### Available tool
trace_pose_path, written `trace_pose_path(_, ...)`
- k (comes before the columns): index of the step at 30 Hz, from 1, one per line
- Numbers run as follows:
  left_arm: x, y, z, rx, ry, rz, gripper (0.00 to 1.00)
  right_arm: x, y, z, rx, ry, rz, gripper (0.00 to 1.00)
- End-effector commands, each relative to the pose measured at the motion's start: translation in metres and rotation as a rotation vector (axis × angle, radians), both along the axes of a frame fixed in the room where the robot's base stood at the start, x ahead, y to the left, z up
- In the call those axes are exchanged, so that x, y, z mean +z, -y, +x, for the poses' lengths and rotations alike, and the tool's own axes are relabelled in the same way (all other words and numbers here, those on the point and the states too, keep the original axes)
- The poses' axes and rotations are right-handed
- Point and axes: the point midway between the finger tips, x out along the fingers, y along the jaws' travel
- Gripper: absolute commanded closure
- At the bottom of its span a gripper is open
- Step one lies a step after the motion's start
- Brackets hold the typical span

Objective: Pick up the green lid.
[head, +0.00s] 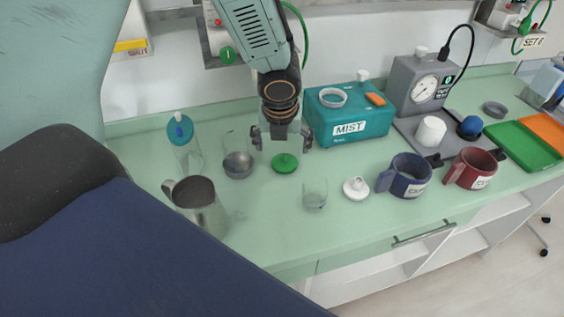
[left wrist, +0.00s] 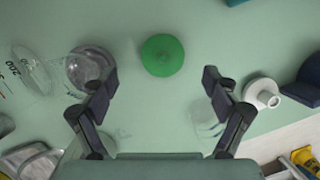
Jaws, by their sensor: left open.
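The green lid (head: 285,163) lies on the pale green counter, a round disc with a small knob on top. In the left wrist view the green lid (left wrist: 162,55) is round and fully visible, ahead of the fingertips and roughly midway between them. My left gripper (head: 281,138) hangs above the counter, just over and behind the lid in the head view. Its two fingers are spread apart with nothing between them, as the left wrist view (left wrist: 160,80) also shows. The lid is apart from the fingers. My right gripper is in neither view.
The teal MIST box (head: 350,126) is behind right. A metal jug (head: 200,205) and two mugs stand farther out.

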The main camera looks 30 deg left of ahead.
Motion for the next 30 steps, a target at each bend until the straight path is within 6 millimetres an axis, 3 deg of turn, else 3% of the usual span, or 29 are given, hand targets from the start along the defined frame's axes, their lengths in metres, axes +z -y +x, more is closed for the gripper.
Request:
trace_pose_path(12, -0.053, -0.009, 0.014, -0.002, 0.0, 0.0, 0.13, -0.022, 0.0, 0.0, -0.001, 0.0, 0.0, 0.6)
trace_pose_path(22, -0.058, -0.012, 0.017, -0.004, 0.001, 0.0, 0.13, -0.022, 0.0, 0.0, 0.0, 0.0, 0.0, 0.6)
trace_pose_path(30, -0.058, -0.012, 0.018, -0.003, 0.001, 0.0, 0.35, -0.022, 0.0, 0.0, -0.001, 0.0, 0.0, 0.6)
